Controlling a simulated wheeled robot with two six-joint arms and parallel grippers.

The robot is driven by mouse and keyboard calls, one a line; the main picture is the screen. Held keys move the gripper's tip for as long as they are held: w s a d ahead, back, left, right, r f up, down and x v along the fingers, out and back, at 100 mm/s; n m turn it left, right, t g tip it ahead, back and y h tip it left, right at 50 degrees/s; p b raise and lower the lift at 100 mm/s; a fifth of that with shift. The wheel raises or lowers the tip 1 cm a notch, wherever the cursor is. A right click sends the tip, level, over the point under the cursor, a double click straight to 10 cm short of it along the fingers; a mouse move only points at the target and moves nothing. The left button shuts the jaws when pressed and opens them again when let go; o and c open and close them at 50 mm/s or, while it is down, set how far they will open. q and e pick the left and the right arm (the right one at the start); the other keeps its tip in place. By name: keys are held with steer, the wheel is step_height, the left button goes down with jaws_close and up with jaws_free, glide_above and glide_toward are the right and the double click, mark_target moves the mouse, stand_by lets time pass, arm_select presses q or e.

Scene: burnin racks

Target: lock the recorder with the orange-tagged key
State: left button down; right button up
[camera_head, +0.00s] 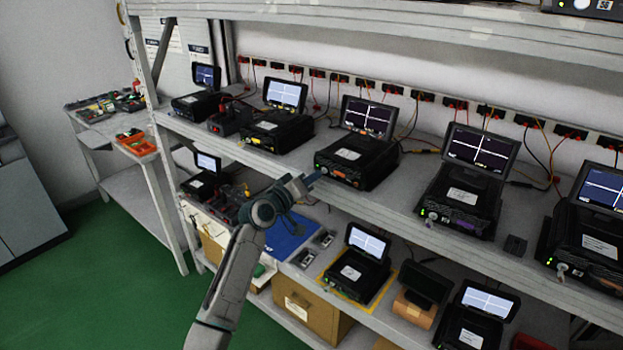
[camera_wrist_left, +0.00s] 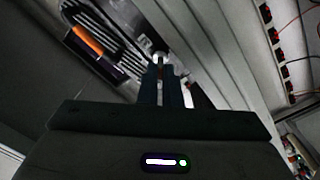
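The recorder with the orange label (camera_head: 352,160) is a black unit with a raised screen on the upper shelf. Its orange label (camera_head: 333,172) is on the front face and also shows as an orange strip in the left wrist view (camera_wrist_left: 88,41). My left gripper (camera_head: 314,181) is at the left end of that front face. In the left wrist view its dark fingers (camera_wrist_left: 160,75) are nearly together, with a small pale metal piece, apparently the key (camera_wrist_left: 158,59), at their tips. The key's tag and the lock's position are hidden or too small to tell. My right gripper is not in view.
Similar recorders stand along the upper shelf (camera_head: 400,203), one with a yellow label (camera_head: 270,130) to the left and one with a purple label (camera_head: 465,190) to the right. The lower shelf holds more units, a blue folder (camera_head: 291,238) and boxes. Cables hang behind.

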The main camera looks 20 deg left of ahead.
arm_select(q)
steer(key=c, duration=1.9)
jaws_free()
steer(key=shift+s, duration=0.1)
steer(key=b+v, duration=0.3)
steer(key=v, duration=0.7)
steer(key=shift+s, duration=0.25)
steer(key=shift+a+f, duration=0.15)
steer(key=shift+f, duration=0.05)
